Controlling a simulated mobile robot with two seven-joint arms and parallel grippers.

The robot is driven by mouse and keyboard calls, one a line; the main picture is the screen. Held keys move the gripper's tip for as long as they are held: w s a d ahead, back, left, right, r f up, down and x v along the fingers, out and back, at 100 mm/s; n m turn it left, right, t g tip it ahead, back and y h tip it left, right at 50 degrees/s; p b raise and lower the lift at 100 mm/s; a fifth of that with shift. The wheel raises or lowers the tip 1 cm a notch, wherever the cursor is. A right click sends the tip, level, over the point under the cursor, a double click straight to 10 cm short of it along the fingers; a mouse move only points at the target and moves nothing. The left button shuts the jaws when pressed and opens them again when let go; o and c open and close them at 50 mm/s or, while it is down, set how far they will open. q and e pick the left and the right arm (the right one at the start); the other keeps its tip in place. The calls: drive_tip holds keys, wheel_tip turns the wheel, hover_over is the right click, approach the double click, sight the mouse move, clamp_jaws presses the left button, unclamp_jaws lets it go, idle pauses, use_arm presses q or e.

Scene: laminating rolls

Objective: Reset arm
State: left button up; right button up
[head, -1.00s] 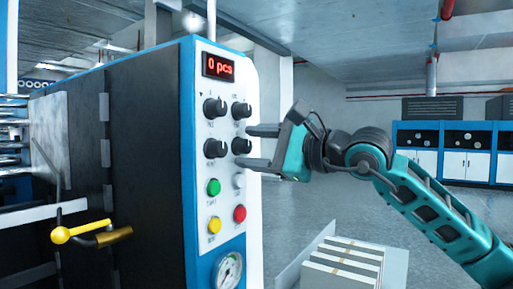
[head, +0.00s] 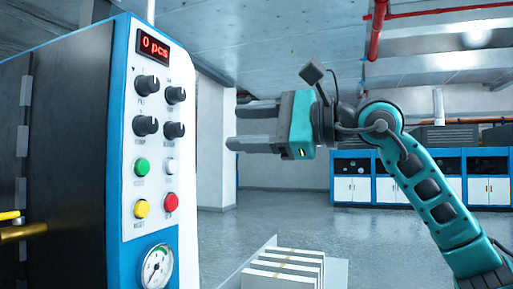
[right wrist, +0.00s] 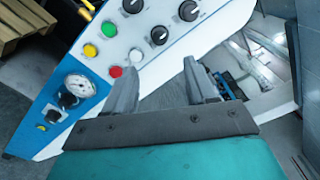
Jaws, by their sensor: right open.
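My right gripper (head: 243,127) is open and empty, held in the air to the right of the machine's control panel (head: 160,195). Its fingers point left toward the panel, with a gap between them and the panel edge in the head view. In the right wrist view, my open gripper (right wrist: 165,85) has nothing between its fingers, and the panel (right wrist: 215,20) lies beyond them. The panel carries black knobs, green, white, yellow and red buttons, a gauge (head: 156,267) and a red display (head: 153,46) reading "0 pcs". My left gripper is not in view.
A tray with white stacked blocks (head: 285,268) stands low, below my right arm. Blue-and-white cabinets (head: 400,178) line the far wall. A yellow handle (head: 20,231) sticks out at the machine's left side. The floor (head: 350,235) between is open.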

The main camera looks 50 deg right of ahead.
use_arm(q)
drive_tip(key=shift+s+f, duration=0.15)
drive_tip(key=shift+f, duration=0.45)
use_arm(e)
drive_tip(key=shift+v, duration=0.75)
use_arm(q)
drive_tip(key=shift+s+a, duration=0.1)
